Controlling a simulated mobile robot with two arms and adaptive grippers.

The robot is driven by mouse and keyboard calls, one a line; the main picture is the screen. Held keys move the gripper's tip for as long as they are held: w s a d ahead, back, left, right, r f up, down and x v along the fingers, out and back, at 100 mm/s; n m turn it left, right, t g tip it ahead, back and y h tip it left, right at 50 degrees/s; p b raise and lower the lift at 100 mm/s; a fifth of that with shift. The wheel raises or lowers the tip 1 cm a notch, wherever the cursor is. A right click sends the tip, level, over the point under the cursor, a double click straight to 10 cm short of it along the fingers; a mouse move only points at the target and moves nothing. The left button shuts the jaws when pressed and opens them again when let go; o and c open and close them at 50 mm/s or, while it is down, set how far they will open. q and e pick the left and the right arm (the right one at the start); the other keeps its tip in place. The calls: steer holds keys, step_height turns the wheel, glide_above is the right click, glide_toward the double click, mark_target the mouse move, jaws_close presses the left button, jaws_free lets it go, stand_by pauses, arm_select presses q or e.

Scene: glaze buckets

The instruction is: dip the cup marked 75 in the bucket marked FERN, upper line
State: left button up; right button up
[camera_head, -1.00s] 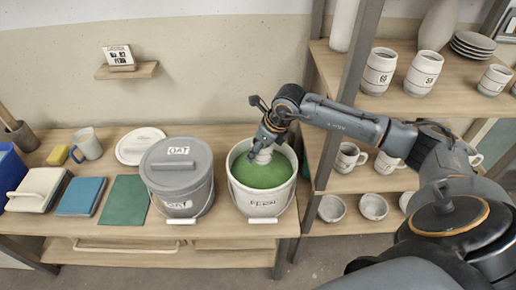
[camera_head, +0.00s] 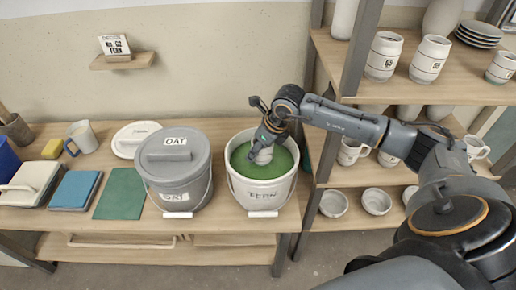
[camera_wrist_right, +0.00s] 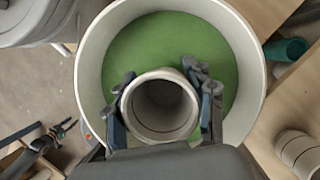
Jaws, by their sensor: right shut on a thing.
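My right gripper (camera_head: 265,143) is shut on a pale cup (camera_head: 262,156), which it holds upright inside the FERN bucket (camera_head: 262,197). The right wrist view also shows my right gripper (camera_wrist_right: 162,100) with a finger on each side of the cup (camera_wrist_right: 160,132). The cup's mouth is open and its inside looks empty of glaze. Green glaze (camera_head: 243,168) surrounds it. The cup's lower part is at the glaze; how deep it sits, its lines and its number cannot be made out. My left gripper (camera_wrist_right: 65,128) shows small at the lower left of the right wrist view.
The lidded OAT bucket (camera_head: 177,172) stands close left of the FERN bucket. A white lid (camera_head: 133,138) lies behind it. A shelf unit (camera_head: 350,97) with cups and bowls stands close on the right. A small sign (camera_head: 115,45) reads No. 62 FERN.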

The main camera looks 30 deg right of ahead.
steer(key=shift+f+b, duration=2.75)
steer(key=shift+f, duration=0.35)
steer(key=shift+f, duration=0.1)
stand_by(0.4)
steer(key=shift+r+p, duration=1.85)
steer(key=shift+r, duration=1.8)
steer(key=shift+r, duration=0.1)
step_height(320, 180, up, 7)
steer(key=p, duration=0.4)
steer(key=shift+r, duration=0.2)
